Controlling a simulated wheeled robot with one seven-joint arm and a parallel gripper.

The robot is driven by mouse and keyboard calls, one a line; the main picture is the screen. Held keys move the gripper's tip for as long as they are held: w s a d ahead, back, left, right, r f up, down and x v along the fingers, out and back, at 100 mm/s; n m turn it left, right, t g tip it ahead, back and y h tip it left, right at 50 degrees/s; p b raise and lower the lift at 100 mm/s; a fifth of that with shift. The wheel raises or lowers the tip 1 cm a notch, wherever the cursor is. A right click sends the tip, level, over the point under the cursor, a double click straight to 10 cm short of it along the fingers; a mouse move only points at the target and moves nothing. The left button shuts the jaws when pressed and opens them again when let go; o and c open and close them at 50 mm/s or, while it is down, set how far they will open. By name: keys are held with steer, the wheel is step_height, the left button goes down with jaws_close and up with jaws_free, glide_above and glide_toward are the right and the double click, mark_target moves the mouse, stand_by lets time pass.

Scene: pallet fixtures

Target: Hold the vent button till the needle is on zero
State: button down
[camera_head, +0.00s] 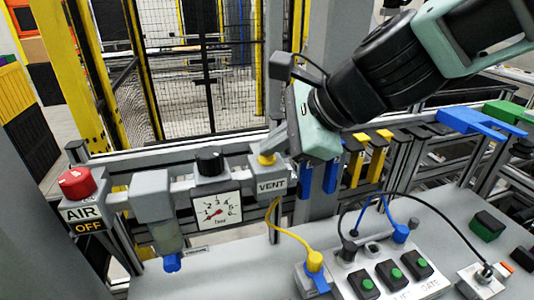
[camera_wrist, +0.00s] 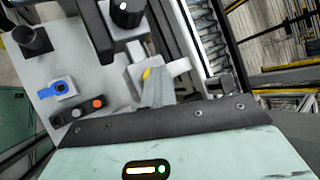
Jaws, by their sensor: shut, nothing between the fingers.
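The yellow vent button (camera_head: 266,160) sits on top of the grey box marked VENT (camera_head: 271,186). My gripper (camera_head: 271,149) is shut and empty, with its fingertips right at the button; I cannot tell whether they press it. In the wrist view, the fingers (camera_wrist: 154,92) partly cover the yellow button (camera_wrist: 146,73). The white square gauge (camera_head: 218,210) is left of the VENT box. Its small red needle points to the lower left, near the low end of the scale; its exact reading is too small to tell.
A black knob (camera_head: 209,161) stands above the gauge. A red knob (camera_head: 77,182) tops the AIR OFF box at the far left. A yellow hose (camera_head: 276,221) hangs below the VENT box. A panel with green buttons (camera_head: 392,274) is at the front right.

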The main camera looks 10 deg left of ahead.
mark_target(274, 160)
steer(key=shift+r+p, duration=0.9)
steer(key=shift+r, duration=0.05)
step_height(274, 160, up, 5)
steer(key=p, duration=0.5)
steer(key=s+d+f+n+g+h+b, duration=0.3)
steer(key=s+d+f+n+h+b, duration=0.4)
steer(key=s+d+f+n, duration=0.9)
steer(key=d+f+n+b, duration=0.2)
steer(key=d+f+n, duration=0.1)
steer(key=f+n, duration=0.1)
steer(key=shift+s+d+f+n+g+h, duration=0.2)
steer(key=shift+s+d+n+g+h, duration=0.15)
steer(key=shift+n, duration=0.35)
